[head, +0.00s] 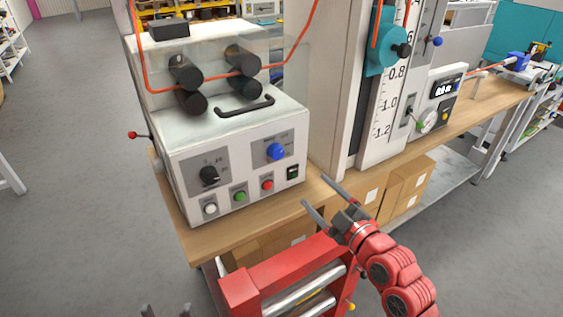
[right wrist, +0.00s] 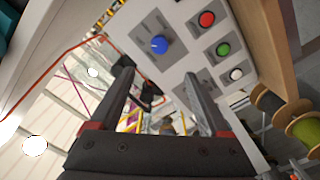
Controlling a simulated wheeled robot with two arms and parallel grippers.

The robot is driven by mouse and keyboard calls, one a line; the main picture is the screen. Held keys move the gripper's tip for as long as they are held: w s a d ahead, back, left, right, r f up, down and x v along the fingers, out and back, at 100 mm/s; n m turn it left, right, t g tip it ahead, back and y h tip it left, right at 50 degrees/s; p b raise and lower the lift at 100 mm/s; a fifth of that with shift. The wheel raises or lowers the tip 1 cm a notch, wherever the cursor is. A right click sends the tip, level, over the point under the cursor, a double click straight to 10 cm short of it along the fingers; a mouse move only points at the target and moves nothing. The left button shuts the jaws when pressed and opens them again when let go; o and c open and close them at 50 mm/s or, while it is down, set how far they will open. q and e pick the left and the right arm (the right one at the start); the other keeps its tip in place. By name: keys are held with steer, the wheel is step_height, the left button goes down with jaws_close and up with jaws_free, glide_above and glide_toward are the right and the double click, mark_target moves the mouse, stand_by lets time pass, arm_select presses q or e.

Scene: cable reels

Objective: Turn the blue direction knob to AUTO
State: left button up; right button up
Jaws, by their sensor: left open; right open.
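The blue direction knob (head: 276,152) sits on a grey plate on the right part of the white machine's front panel (head: 240,178). It also shows in the right wrist view (right wrist: 158,45), above the gap between the fingers. Its pointer and the plate's lettering are too small to read. My right gripper (head: 314,191) is open and empty, to the right of and in front of the panel, apart from the knob. Only the fingertips of my left gripper (head: 165,311) show, at the bottom edge, apart and empty.
A black knob (head: 209,176) is left of the blue one. Below are white (head: 210,209), green (head: 240,196) and red (head: 267,185) buttons and a dark switch (head: 293,172). A black handle (head: 245,107) lies on top. An orange cable runs through the rollers (head: 187,73).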

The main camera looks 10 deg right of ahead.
steer(key=b, duration=0.5)
glide_toward(279, 155)
steer(key=p+x, duration=0.2)
steer(key=x, duration=0.5)
steer(key=shift+w+a+r, duration=0.1)
steer(key=shift+w+r, duration=0.05)
steer(key=shift+x, duration=0.75)
jaws_close()
